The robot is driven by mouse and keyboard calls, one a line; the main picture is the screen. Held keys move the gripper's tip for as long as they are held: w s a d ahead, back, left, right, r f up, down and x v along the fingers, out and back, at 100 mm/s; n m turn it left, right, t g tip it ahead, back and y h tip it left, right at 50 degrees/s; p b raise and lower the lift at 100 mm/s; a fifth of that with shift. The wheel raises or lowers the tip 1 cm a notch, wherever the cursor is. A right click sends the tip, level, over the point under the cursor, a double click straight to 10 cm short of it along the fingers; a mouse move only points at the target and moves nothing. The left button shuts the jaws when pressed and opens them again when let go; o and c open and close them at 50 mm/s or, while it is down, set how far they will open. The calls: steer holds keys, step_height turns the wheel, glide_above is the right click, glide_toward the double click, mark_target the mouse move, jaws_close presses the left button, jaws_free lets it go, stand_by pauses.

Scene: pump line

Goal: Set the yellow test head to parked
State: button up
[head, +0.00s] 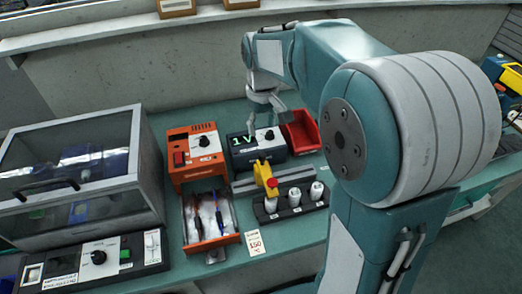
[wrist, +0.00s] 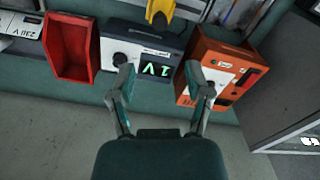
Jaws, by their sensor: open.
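The yellow test head (head: 262,174) sits at the grey rail in front of the dark box, with a red part on its near end. In the wrist view only its end (wrist: 160,10) shows at the top edge. The dark box (head: 247,155) has a lit green display reading "1V" and a black knob; it also shows in the wrist view (wrist: 176,48). My gripper (head: 263,128) is open and empty, above and behind the dark box. In the wrist view its fingertips (wrist: 160,72) are spread over the box's display side, apart from the yellow head.
An orange box (head: 196,143) stands left of the dark box, an open orange drawer (head: 233,246) before it. A red bin (head: 302,134) stands right. White-capped cylinders fill a black holder (head: 289,213). A glass-lidded cabinet (head: 150,185) and a knob panel (head: 130,266) stand left.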

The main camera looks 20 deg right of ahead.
mark_target(262, 154)
step_height(262, 154, down, 11)
steer(key=shift+r, duration=0.15)
stand_by(0.4)
jaws_close()
